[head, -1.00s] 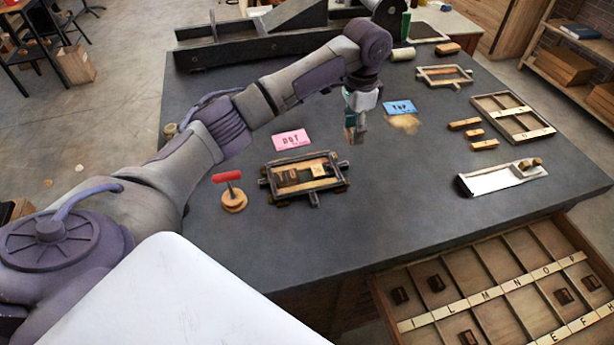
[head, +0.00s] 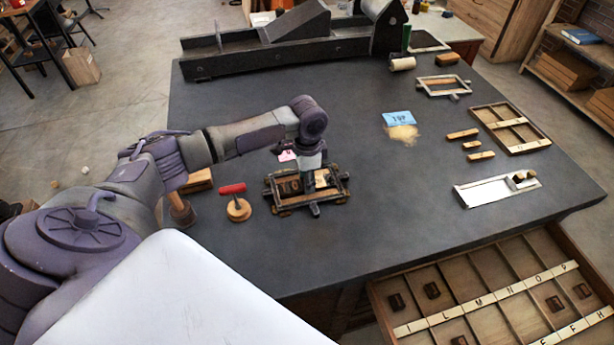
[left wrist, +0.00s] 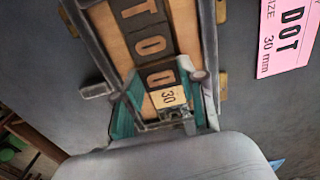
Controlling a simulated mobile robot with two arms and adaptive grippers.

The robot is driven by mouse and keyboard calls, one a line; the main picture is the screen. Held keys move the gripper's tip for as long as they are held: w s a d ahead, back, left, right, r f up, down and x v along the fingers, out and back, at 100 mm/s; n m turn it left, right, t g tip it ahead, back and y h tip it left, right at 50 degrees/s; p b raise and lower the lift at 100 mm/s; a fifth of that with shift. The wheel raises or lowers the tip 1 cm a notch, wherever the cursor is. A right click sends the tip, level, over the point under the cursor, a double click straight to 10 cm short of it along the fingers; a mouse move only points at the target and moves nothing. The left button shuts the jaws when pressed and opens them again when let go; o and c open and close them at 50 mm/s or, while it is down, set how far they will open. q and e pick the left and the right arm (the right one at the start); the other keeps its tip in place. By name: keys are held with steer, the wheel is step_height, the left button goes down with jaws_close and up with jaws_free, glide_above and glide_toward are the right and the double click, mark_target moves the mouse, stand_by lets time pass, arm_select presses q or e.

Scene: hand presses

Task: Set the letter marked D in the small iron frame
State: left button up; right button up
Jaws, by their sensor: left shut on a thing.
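The small iron frame (head: 283,205) lies on the dark bench, with a wooden bed and dark letter blocks inside. My left gripper (head: 308,182) points down into its right part. In the left wrist view the frame's rail (left wrist: 209,40) runs beside a row of blocks: T (left wrist: 138,10), O (left wrist: 149,42) and a block with a rounded letter, the letter D (left wrist: 161,75). The teal fingers of my left gripper (left wrist: 158,100) close on this D block at the row's end. Whether D touches the bed is hidden. My right gripper is not in view.
A pink DOT card (left wrist: 285,35) lies beside the frame. A red-handled tool (head: 234,190) stands left of it. A second frame (head: 444,85), blue card (head: 400,118) and white tray (head: 490,192) lie right. A letter drawer (head: 480,300) is open in front.

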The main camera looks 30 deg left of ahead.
arm_select(q)
steer(key=shift+f, duration=0.2)
steer(key=o, duration=0.8)
steer(key=shift+o, duration=0.2)
step_height(320, 180, up, 12)
steer(key=b, duration=0.2)
stand_by(0.4)
